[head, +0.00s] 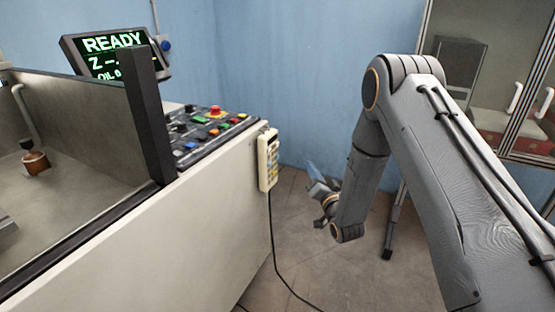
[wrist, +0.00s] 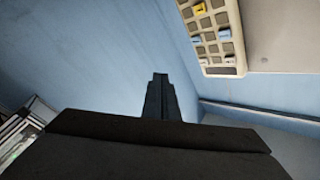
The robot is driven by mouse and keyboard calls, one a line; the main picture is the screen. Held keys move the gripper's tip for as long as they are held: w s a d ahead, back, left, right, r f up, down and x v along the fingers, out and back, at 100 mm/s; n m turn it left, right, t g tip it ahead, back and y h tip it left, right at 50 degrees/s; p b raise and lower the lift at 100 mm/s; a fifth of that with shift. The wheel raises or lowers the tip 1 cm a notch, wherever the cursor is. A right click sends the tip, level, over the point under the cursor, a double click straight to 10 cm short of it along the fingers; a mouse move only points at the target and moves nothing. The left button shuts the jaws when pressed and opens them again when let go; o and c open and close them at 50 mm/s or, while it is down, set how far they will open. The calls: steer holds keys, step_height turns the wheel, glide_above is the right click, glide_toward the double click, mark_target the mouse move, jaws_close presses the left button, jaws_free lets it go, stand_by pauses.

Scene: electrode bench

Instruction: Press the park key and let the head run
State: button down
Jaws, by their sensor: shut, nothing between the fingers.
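A cream hand pendant (head: 267,160) with several coloured keys hangs on the side of the white machine, its black cable running down to the floor. It also shows at the top right of the wrist view (wrist: 213,37), with yellow, blue and pale keys. I cannot read which one is the park key. My gripper (head: 318,190) is to the right of the pendant, apart from it. In the wrist view its dark fingers (wrist: 158,80) are together and empty, pointing past the pendant's left side. The machine head is not clearly visible.
A screen (head: 112,52) reads READY above a control panel (head: 205,130) with coloured buttons and a red knob. The open tank (head: 75,215) holds a copper-coloured electrode (head: 35,162). A glass-fronted cabinet (head: 480,80) stands at the right. Floor between machine and arm is clear except for the cable.

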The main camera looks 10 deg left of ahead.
mark_target(277, 157)
steer(key=w+a+b, duration=0.2)
steer(key=w+a, duration=0.1)
steer(key=a, duration=0.5)
stand_by(0.5)
steer(key=shift+a, duration=0.25)
stand_by(1.8)
steer(key=shift+w+a, duration=0.15)
steer(key=shift+a, duration=0.1)
